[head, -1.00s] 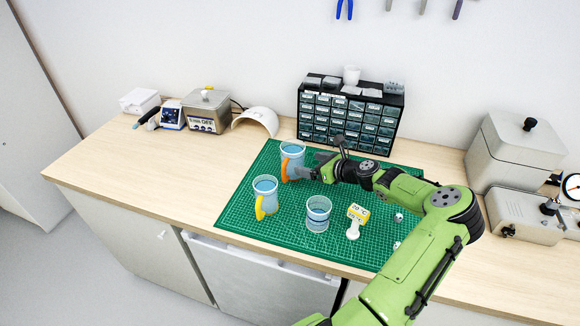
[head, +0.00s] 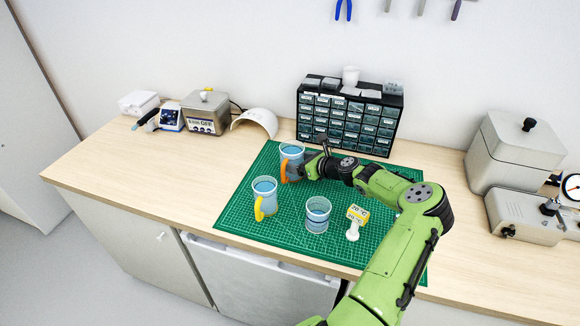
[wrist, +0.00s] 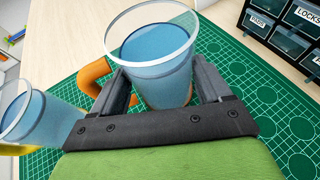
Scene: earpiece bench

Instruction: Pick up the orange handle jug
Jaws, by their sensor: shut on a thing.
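The orange handle jug (head: 291,154) is a clear cup with blue liquid at the back left of the green mat. Its orange handle faces front left in the head view. My gripper (head: 306,168) has come in from the right and is shut on it. In the wrist view the jug (wrist: 165,78) is upright between my two fingers, with its orange handle (wrist: 92,75) outside the left finger. The jug appears to be on the mat; a small lift cannot be ruled out.
A similar jug with a yellow handle (head: 265,190) stands in front of it. A drawer cabinet (head: 348,122) is behind.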

